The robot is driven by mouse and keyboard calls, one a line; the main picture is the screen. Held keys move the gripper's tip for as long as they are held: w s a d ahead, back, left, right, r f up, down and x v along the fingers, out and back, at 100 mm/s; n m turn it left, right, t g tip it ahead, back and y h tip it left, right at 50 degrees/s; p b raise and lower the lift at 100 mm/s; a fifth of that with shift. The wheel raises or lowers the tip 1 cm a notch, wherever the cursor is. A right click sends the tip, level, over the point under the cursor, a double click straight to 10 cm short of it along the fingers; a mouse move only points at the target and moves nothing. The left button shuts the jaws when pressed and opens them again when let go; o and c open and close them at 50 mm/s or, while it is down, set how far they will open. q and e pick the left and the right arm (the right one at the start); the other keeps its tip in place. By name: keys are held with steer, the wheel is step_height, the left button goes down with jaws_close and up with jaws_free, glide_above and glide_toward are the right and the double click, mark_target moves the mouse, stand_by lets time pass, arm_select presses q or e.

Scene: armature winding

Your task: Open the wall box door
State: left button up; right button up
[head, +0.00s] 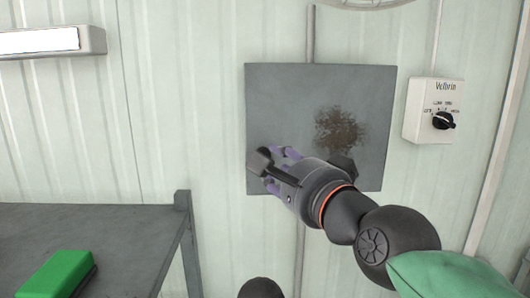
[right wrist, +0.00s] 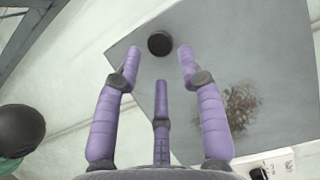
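The wall box door (head: 290,95) is a flat grey square panel with a brown rust patch, flush on the wall in the head view. It looks shut. It also fills much of the right wrist view (right wrist: 225,60). A round dark knob (right wrist: 159,44) stands on it near one edge. My right gripper (head: 274,168) is at the panel's lower left in the head view. In the right wrist view its purple fingers (right wrist: 160,62) are spread and empty, with the knob just beyond and between the tips. I cannot tell whether they touch it. My left gripper is not in view.
A white control box (head: 432,92) with a black dial hangs right of the panel. A grey table (head: 110,225) with a green object (head: 57,273) stands at lower left. A wall lamp (head: 45,40) is at upper left. The wall left of the panel is clear.

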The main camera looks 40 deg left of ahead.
steer(key=p+x, duration=0.1)
steer(key=x, duration=0.4)
steer(key=shift+w+a, duration=0.1)
steer(key=shift+a, duration=0.1)
jaws_close()
